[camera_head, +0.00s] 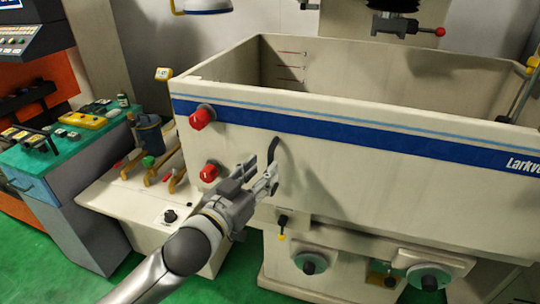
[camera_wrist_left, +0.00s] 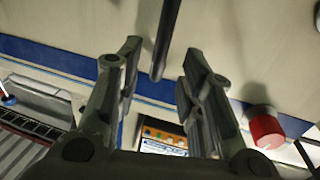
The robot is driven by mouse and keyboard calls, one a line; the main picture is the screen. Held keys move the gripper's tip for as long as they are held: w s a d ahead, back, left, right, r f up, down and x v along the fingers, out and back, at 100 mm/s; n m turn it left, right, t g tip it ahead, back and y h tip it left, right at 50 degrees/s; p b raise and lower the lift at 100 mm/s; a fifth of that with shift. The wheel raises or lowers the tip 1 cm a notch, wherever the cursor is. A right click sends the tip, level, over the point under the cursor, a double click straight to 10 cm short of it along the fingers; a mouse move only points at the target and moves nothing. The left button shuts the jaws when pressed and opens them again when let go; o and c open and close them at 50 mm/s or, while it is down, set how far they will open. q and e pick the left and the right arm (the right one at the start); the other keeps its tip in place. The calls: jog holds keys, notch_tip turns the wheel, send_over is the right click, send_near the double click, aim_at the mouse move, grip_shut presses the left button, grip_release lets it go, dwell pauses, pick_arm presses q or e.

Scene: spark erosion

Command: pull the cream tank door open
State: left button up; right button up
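The cream tank door (camera_head: 390,190) is the front panel of the big tank, with a blue stripe along its upper part. It looks shut, flush with the tank walls. A dark, curved handle (camera_head: 274,148) stands on it left of the middle. My left gripper (camera_head: 262,172) is just below and in front of the handle, fingers pointing at the door. In the left wrist view, the gripper (camera_wrist_left: 162,52) is open, and the dark handle bar (camera_wrist_left: 167,40) reaches down between its fingertips with gaps on both sides. My right gripper is not in view.
Two red knobs (camera_head: 202,117) stick out at the door's left; one red knob also shows close by the fingers in the left wrist view (camera_wrist_left: 265,128). Dials (camera_head: 310,263) sit below the tank. A teal-topped cabinet (camera_head: 60,150) stands at left. Green floor shows at lower left.

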aim_at(269, 162)
pick_arm(q)
jog(key=shift+p+x, duration=0.65)
jog(key=shift+x, duration=1.95)
grip_shut()
